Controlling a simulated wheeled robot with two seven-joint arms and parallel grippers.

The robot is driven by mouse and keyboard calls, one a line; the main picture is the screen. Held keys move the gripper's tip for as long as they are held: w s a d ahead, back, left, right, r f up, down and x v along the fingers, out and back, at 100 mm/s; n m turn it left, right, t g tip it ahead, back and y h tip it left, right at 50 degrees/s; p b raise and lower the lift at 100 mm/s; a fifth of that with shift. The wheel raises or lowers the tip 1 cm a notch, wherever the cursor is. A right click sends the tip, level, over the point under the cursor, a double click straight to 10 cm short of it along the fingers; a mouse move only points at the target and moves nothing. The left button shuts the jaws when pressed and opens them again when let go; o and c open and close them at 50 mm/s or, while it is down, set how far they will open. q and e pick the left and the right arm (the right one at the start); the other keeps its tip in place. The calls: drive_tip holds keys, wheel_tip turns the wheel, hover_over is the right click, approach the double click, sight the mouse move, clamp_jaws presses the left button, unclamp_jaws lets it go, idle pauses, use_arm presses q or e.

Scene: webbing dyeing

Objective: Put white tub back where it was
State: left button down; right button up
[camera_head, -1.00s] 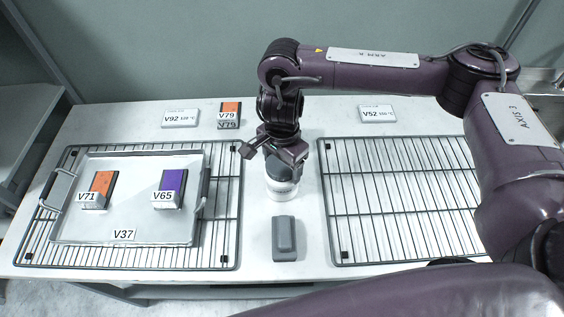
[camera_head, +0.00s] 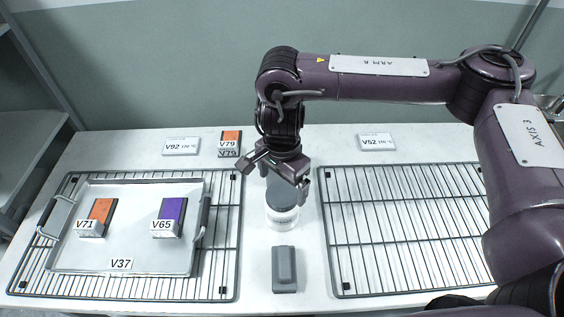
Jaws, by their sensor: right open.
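The white tub (camera_head: 283,217) with a dark grey top (camera_head: 282,192) stands upright on the white table, in the gap between the two wire racks. My right gripper (camera_head: 274,176) is open just above and behind the top of the tub, with its fingers spread apart. It looks clear of the tub, and it hides part of the space behind the top. My left gripper is not in view.
A grey block (camera_head: 285,268) lies in front of the tub. The left rack (camera_head: 228,235) bears a metal tray (camera_head: 150,262) with blocks V71 (camera_head: 101,212) and V65 (camera_head: 172,210). The right rack (camera_head: 400,225) is empty. Tags V92 (camera_head: 181,146) and V52 (camera_head: 376,142) stand behind.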

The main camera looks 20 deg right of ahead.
wheel_tip(320, 180, up, 7)
drive_tip(key=shift+r, duration=0.2)
drive_tip(key=shift+s, duration=0.1)
idle(0.5)
